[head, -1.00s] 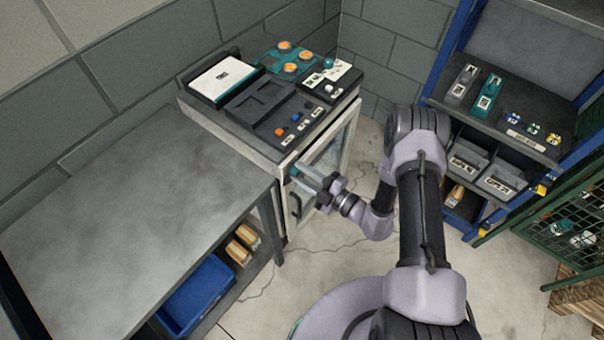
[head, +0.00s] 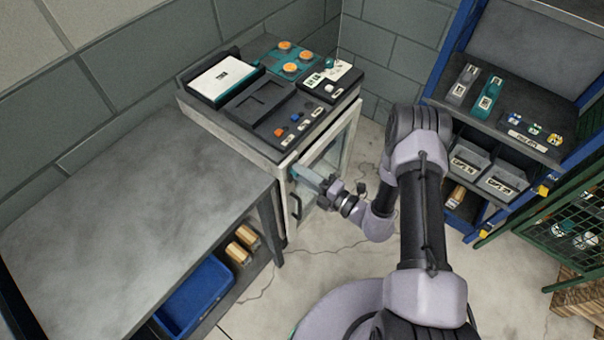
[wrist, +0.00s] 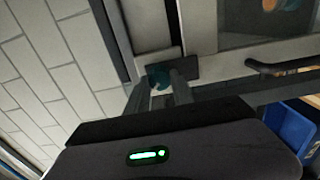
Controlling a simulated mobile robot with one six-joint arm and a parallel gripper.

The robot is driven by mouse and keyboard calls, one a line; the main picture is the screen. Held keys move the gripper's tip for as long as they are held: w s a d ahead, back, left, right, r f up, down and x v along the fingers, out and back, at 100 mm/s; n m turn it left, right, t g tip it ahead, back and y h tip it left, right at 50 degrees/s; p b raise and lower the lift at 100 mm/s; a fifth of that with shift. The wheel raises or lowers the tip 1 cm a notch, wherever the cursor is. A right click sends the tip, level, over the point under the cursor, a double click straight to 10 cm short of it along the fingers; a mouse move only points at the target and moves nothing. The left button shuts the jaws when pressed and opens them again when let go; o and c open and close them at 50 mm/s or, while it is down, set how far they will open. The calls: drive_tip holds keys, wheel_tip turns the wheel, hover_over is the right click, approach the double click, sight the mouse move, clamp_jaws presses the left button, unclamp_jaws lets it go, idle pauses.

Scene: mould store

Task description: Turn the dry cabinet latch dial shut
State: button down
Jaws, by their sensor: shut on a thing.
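The dry cabinet (head: 284,157) stands at the end of the bench, with a framed glass door facing right. My gripper (wrist: 160,86) is shut on the dial, one finger on each side. In the head view my gripper (head: 304,177) reaches the upper near corner of the door, and its fingers mostly hide the dial. The dark door handle (head: 295,207) is just below; it also shows in the wrist view (wrist: 290,67). The door looks closed.
A grey bench (head: 130,215) stands left of the cabinet, with a blue bin (head: 195,297) on its lower shelf. Trays and small parts sit on the cabinet top. A blue rack (head: 455,60) and a green mesh cage (head: 560,225) stand at right. Floor before the door is clear.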

idle(0.3)
drive_tip(key=c, duration=1.1)
unclamp_jaws()
drive_tip(key=p+v, duration=0.3)
drive_tip(key=v, duration=1.4)
drive_tip(key=shift+s+d, duration=0.2)
